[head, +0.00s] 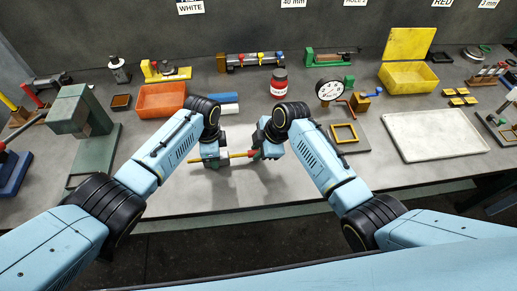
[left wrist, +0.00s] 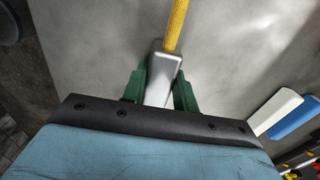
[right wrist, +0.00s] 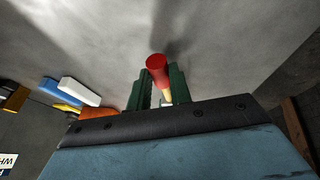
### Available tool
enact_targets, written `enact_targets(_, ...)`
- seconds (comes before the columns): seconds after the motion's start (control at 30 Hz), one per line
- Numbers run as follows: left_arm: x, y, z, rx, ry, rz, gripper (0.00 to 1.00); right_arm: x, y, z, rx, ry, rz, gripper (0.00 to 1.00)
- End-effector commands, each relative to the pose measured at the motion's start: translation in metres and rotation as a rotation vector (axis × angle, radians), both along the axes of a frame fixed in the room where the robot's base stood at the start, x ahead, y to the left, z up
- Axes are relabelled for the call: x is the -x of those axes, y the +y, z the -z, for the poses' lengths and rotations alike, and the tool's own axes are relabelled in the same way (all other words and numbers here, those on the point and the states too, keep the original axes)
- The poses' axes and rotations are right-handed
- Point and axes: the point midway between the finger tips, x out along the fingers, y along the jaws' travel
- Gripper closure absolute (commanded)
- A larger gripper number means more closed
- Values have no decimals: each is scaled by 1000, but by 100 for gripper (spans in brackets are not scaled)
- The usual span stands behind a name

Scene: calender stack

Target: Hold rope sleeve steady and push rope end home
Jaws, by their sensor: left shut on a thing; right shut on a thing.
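My left gripper (head: 213,162) is shut on a pale grey sleeve (left wrist: 164,72), which sits between its green fingers in the left wrist view. A yellow rope (left wrist: 176,25) runs out of the sleeve's top there. In the head view a yellow rope length (head: 238,155) spans the gap from the left gripper to a red piece (head: 251,153) by my right gripper (head: 262,151). My right gripper is shut on the rope end; its red tip (right wrist: 157,67) stands above the green fingers in the right wrist view. Whether the rope is seated inside the sleeve is hidden.
Behind the grippers lie a blue block (head: 224,98) and a white block (head: 228,109), with an orange bin (head: 162,99) to their left. A red jar (head: 279,84) and a dial gauge (head: 329,90) stand further back. A pale tray (head: 435,135) lies right. The bench front is clear.

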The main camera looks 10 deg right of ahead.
Motion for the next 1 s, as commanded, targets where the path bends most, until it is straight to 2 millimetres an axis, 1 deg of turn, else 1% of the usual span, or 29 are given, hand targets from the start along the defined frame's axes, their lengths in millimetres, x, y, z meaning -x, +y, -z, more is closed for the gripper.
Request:
enact_targets(0.2,0,-2,0,2,0,1,99,0,39,0,-1,1,-4,100)
enact_targets(0.3,0,-2,0,3,0,1,99,0,51,0,-2,0,-3,100)
enact_targets(0.4,1,-2,0,4,0,1,99,0,55,0,-2,1,-2,100)
enact_targets(0.6,1,-4,0,6,1,2,99,1,55,0,-4,1,-2,100)
enact_targets(0.63,1,-4,0,6,1,2,99,1,55,0,-4,1,-2,78)
enact_targets(0.8,1,-3,0,4,0,2,99,1,55,0,-3,1,-2,57)
enact_targets(1.0,0,-1,0,2,0,1,99,0,54,0,-2,0,-1,57)
